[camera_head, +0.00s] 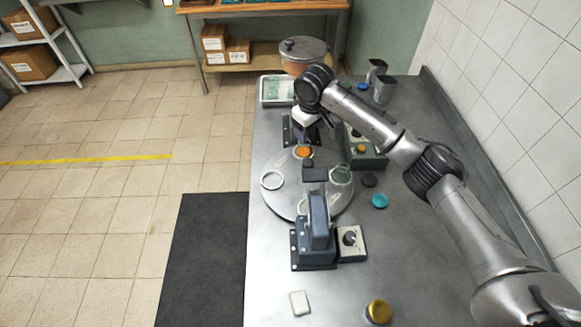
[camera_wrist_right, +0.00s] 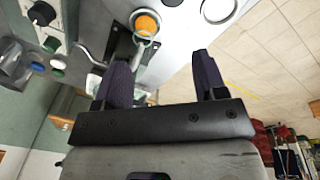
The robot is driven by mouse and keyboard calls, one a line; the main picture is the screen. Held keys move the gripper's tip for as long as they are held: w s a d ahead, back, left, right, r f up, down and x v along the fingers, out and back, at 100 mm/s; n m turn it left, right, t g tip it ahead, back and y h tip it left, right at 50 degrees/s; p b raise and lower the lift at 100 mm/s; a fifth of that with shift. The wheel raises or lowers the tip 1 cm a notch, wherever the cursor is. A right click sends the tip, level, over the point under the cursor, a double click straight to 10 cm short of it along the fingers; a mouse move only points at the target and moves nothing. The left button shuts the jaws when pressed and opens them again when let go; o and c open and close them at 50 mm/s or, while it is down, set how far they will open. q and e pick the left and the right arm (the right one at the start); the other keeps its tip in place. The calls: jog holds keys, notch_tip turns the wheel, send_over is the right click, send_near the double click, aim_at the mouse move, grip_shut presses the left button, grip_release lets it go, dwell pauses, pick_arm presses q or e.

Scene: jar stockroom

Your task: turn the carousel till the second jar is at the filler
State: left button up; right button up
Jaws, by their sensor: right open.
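The grey carousel disc (camera_head: 291,203) lies flat on the steel bench. A jar with orange contents (camera_head: 303,152) is at its far edge, beside the filler, whose lidded hopper (camera_head: 303,52) of orange material stands behind my arm. A clear glass jar (camera_head: 342,175) is at the right edge. A pale ring (camera_head: 271,180) is at the left; I cannot tell whether it is an empty seat. My right gripper (camera_head: 304,137) is open and empty near the far edge. The wrist view shows its spread purple fingers (camera_wrist_right: 161,72) and the orange-filled jar (camera_wrist_right: 146,22). My left gripper is out of view.
A blue-grey post device (camera_head: 318,222) covers the carousel's near edge, with a knob box (camera_head: 351,244) beside it.

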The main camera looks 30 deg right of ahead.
aim_at(308, 162)
jog(key=shift+m+g+y, duration=0.4)
jog(key=shift+m+g, duration=0.2)
jog(key=f, duration=0.4)
jog(key=s+f+p, duration=0.1)
jog(key=f, duration=0.9)
jog(key=shift+s+a+p, duration=0.2)
jog(key=shift+a+p, duration=0.15)
jog(key=shift+a, duration=0.05)
jog(key=shift+c, duration=0.5)
jog(key=c, duration=0.4)
grip_shut()
